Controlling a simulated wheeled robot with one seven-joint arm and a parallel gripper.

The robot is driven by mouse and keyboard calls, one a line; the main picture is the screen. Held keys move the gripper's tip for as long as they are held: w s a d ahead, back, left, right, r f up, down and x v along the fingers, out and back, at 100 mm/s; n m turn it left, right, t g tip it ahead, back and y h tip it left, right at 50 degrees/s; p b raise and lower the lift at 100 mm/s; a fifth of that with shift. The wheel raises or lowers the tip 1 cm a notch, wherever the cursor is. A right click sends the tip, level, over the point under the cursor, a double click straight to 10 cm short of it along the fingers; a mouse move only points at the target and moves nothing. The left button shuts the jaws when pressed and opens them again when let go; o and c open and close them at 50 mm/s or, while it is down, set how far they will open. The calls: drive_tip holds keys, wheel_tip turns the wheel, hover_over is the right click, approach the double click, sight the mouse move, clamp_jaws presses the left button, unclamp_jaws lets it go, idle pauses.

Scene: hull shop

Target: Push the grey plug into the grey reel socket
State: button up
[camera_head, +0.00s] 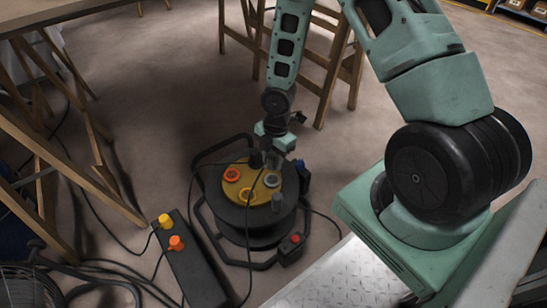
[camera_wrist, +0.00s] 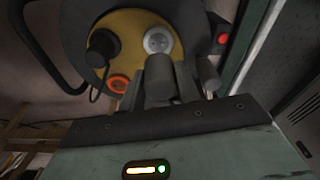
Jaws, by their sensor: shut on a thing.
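The grey plug (camera_wrist: 160,74) is a short grey cylinder between my gripper's fingers in the wrist view. My gripper (camera_head: 270,153) is shut on it over the far side of the reel's yellow face (camera_head: 246,184). The grey reel socket (camera_head: 272,180) is a pale grey ring at the right of that face; it shows uncovered in the wrist view (camera_wrist: 158,40), just beyond the plug's tip. The plug appears apart from the socket; the exact gap is unclear. In the head view my gripper partly hides the plug.
A black plug (camera_wrist: 102,46) with a cord stands in the face beside the grey socket. A black frame surrounds the reel. A power strip (camera_head: 190,270) lies left; wooden trestles (camera_head: 335,75) stand behind.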

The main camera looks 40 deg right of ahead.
sight(271, 180)
drive_tip(key=shift+f, duration=0.1)
wheel_tip(271, 180, down, 6)
drive_tip(key=b, duration=0.6)
drive_tip(key=shift+r, duration=0.2)
drive_tip(key=shift+p, duration=0.8)
idle(1.8)
drive_tip(key=shift+f+b, duration=0.35)
drive_tip(key=shift+f, duration=0.2)
idle(0.5)
drive_tip(key=o, duration=1)
wheel_tip(271, 180, up, 17)
drive_tip(key=d+p, duration=0.2)
drive_tip(key=p, duration=0.8)
drive_tip(key=shift+w+r, duration=0.15)
drive_tip(key=shift+w, duration=0.05)
